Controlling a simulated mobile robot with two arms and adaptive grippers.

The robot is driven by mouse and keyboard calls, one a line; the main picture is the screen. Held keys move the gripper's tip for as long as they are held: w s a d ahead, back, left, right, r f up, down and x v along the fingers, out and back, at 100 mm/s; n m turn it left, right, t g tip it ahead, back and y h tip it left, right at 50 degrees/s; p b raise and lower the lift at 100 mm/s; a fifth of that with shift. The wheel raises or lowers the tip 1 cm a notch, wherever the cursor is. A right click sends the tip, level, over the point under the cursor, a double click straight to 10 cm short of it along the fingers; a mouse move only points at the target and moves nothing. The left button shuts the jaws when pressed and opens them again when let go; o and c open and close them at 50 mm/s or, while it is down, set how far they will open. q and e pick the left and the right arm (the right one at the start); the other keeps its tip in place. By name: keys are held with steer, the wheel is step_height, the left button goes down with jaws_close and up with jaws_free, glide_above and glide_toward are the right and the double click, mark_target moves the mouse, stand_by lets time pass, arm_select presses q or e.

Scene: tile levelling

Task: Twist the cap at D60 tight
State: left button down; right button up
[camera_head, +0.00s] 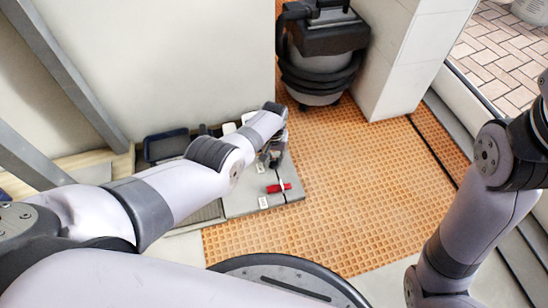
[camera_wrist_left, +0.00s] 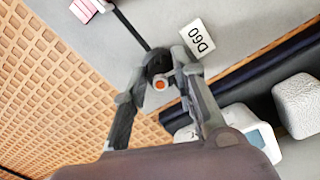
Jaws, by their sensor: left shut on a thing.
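The black cap (camera_wrist_left: 161,70) with an orange centre sits beside the white D60 label (camera_wrist_left: 198,38) on the grey tiles (camera_wrist_left: 115,55) in the left wrist view. My left gripper (camera_wrist_left: 158,78) is shut on it, one finger on each side. In the head view my left gripper (camera_head: 272,155) is down at the tiles' far right part, and my forearm partly hides it. The cap cannot be made out clearly there. My right gripper is out of view; only part of that arm shows at the right.
A red piece (camera_head: 279,187) lies across a tile joint nearer the front. A dark tray (camera_head: 166,145) stands by the wall. A vacuum-like machine (camera_head: 320,60) stands at the back. The orange waffle-patterned floor (camera_head: 350,190) to the right is clear.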

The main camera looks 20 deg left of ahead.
arm_select(q)
steer(key=m, duration=0.2)
steer(key=shift+s+m, duration=0.1)
steer(key=shift+m, duration=0.3)
steer(key=m, duration=0.3)
steer(key=shift+m, duration=0.3)
steer(key=m, duration=1.1)
steer(key=shift+f, duration=0.1)
steer(key=m, duration=0.2)
steer(key=shift+a+m, duration=0.1)
steer(key=shift+m, duration=0.2)
steer(key=m, duration=0.3)
steer(key=shift+m, duration=0.9)
